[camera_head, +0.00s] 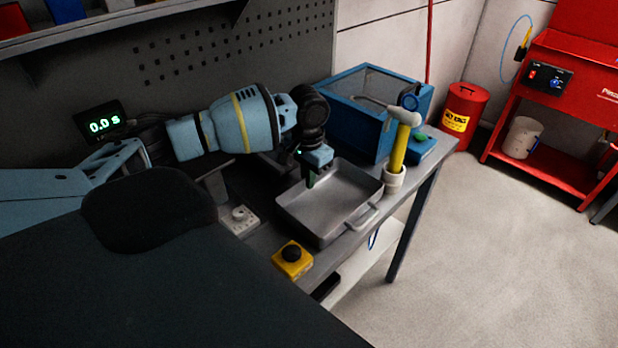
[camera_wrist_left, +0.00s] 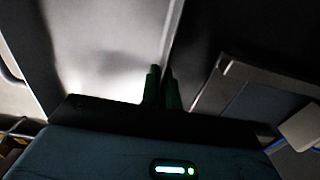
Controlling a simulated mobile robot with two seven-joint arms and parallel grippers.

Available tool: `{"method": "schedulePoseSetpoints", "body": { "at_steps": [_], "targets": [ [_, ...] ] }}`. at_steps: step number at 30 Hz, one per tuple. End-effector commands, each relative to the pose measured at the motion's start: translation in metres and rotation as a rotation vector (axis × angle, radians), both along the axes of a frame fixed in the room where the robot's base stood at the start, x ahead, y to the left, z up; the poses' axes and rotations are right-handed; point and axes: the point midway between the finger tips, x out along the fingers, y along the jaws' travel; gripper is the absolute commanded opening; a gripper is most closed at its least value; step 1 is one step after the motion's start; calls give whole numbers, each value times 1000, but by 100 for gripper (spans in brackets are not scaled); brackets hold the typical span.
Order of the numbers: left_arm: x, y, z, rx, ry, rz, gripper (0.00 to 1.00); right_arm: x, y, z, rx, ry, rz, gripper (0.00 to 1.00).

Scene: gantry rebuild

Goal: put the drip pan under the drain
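The drip pan (camera_head: 335,203) is a shallow grey metal tray with a handle at its right front. It sits at the workbench's front edge; I cannot tell whether it rests flat or is slightly raised. My left gripper (camera_head: 310,181) reaches down at the pan's back left rim. In the left wrist view the two dark fingers (camera_wrist_left: 162,75) are close together with the pan's wall between them, and the pan's pale inside (camera_wrist_left: 95,50) lies to their left. The pan looks empty. I cannot make out a drain. My right gripper is out of view.
On the workbench (camera_head: 262,238) stand a blue box with a clear lid (camera_head: 375,92), a yellow-handled hammer (camera_head: 400,140) in a white cup (camera_head: 394,181), and a yellow button box (camera_head: 292,260). A red can (camera_head: 461,112) and red cart (camera_head: 570,95) stand behind open floor.

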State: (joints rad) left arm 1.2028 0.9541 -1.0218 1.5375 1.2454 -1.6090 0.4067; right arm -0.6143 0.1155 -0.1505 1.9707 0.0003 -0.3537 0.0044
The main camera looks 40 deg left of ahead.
Motion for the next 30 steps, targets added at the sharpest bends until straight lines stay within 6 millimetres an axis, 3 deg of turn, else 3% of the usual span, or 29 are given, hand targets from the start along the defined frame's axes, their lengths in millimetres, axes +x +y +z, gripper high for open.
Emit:
{"method": "schedulePoseSetpoints", "body": {
  "at_steps": [13, 18, 30],
  "targets": [
    [1, 0, -5, -1, -4, 0, 0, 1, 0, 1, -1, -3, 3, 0],
    [0, 0, -5, 0, -2, 0, 24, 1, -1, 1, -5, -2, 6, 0],
    [1, 0, 2, 0, -4, 0, 24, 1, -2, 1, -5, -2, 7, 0]
  ]
}}
